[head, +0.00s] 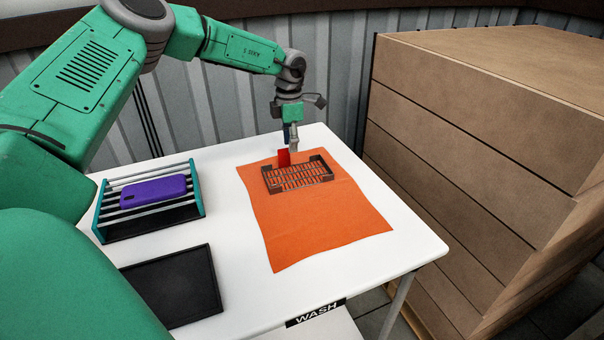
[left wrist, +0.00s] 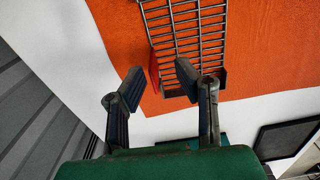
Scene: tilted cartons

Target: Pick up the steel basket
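The steel basket (head: 300,177), a shallow dark rectangular tray with a grid bottom and raised corners, lies on an orange cloth (head: 320,220). A red upright tab (head: 284,157) shows at its far left edge; I cannot tell whether it is attached to the basket. My left gripper (head: 290,146) points down just above the basket's far edge. In the left wrist view, the gripper (left wrist: 159,73) is open, with the tab (left wrist: 153,70) between and beyond its fingertips and the basket grid (left wrist: 190,40) ahead. No contact is visible. My right gripper is not in view.
On the white table (head: 245,265), a rack (head: 150,212) with a purple phone-like object (head: 155,191) and a black tray (head: 175,286) stand left of the cloth. Large stacked cartons (head: 470,130) rise close to the table's right side. A corrugated wall stands behind.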

